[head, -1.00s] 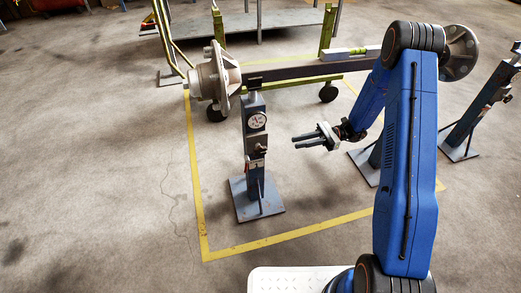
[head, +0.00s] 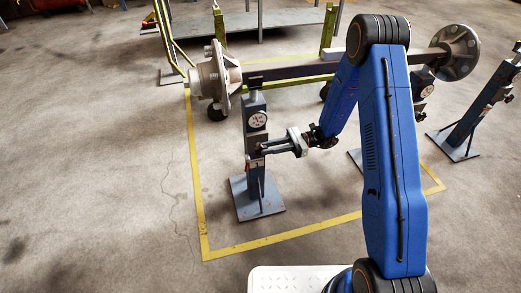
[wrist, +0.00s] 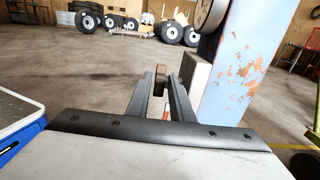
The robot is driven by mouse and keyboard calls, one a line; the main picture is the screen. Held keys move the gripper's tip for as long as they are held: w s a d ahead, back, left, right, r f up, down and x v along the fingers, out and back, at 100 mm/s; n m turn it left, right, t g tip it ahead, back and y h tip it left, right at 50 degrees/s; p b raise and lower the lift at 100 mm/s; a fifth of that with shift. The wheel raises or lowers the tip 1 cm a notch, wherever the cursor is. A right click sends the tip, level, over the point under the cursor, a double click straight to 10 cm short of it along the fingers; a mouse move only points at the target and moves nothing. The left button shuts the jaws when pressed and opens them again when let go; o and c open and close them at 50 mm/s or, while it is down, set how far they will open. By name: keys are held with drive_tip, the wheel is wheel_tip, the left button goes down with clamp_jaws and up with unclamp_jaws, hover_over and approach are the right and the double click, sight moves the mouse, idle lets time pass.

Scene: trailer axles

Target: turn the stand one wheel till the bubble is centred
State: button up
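Stand one seems to be the blue-grey stand (head: 254,155) with a round dial (head: 257,120), under the left end of the dark axle (head: 290,70). My gripper (head: 264,149) is at the right side of this stand, level with its small hand wheel. In the wrist view the brown wheel (wrist: 160,80) shows edge-on between the tips of the two fingers (wrist: 161,92). The fingers look apart, with the wheel between them; contact is not clear. The level (head: 333,54) on the axle is mostly hidden behind my arm, and its bubble cannot be seen.
A second dial stand (head: 422,85) under the axle's right side is partly behind my arm. Another stand (head: 480,110) is at far right. A green frame (head: 218,35) is behind the axle. Yellow tape (head: 290,234) marks the floor; open floor lies left.

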sight(260, 155)
drive_tip(key=shift+x, duration=1.6)
clamp_jaws()
drive_tip(key=shift+f+y, duration=0.1)
drive_tip(key=shift+y, duration=0.5)
drive_tip(key=shift+d+g+y, duration=0.1)
drive_tip(key=shift+g+y, duration=0.5)
drive_tip(key=shift+y, duration=1)
